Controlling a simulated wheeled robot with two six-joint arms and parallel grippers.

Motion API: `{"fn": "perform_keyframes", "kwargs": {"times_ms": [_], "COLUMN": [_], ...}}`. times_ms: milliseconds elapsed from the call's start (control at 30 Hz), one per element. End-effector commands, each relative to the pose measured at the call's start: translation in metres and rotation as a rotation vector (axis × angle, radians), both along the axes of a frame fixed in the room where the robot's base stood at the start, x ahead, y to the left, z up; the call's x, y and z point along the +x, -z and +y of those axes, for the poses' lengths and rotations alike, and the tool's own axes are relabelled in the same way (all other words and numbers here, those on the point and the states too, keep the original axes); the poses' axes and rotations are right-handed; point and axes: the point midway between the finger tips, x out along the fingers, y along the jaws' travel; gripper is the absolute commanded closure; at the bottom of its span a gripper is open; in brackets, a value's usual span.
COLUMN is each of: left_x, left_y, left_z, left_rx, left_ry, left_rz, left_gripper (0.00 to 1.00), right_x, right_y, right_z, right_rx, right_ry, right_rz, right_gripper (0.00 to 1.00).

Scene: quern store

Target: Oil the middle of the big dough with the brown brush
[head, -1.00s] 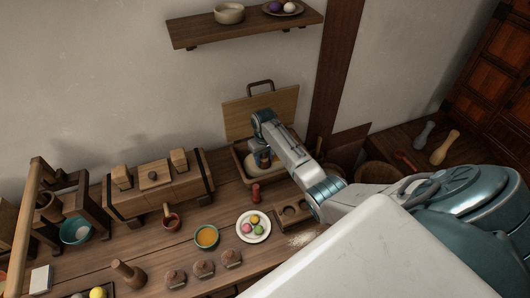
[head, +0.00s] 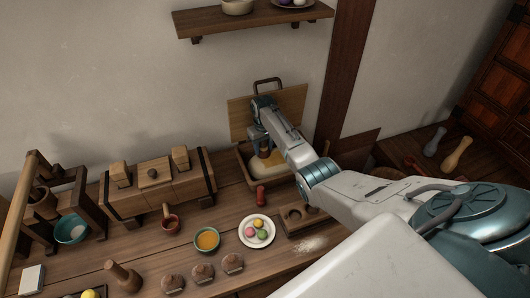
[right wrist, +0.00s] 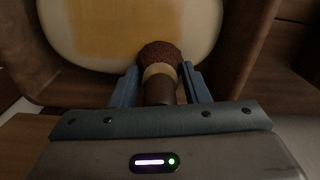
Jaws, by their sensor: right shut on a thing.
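The big dough (head: 270,173) lies pale and rounded in a wooden box (head: 246,178) at the back of the counter. Its middle carries a yellow-tan patch, clear in the right wrist view (right wrist: 103,32). My right gripper (head: 262,146) is over the box, shut on the brown brush (right wrist: 158,72). The brush has dark red-brown bristles and a pale band, and it sits between the blue fingers. Its bristle tip overlaps the near edge of the patch in the wrist view; I cannot tell whether it touches. My left gripper is not in view.
A wooden lid (head: 291,103) leans upright behind the box. A shelf (head: 250,22) hangs above.

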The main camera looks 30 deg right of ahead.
Motion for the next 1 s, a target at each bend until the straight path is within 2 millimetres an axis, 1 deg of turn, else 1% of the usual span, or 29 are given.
{"fn": "perform_keyframes", "kwargs": {"times_ms": [333,900,1000], "left_x": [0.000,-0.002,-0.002], "left_y": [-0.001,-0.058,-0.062], "left_z": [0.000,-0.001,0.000], "left_rx": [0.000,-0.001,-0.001], "left_ry": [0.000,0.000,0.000], "left_rz": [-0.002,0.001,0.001], "left_gripper": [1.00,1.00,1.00], "right_x": [0.000,0.000,0.000], "right_y": [0.000,-0.058,-0.062], "right_z": [0.000,0.000,0.000], "right_rx": [-0.001,0.000,0.000], "right_ry": [0.000,0.000,0.000], "right_rz": [0.001,0.000,0.001], "right_gripper": [0.77,0.77,0.77]}}
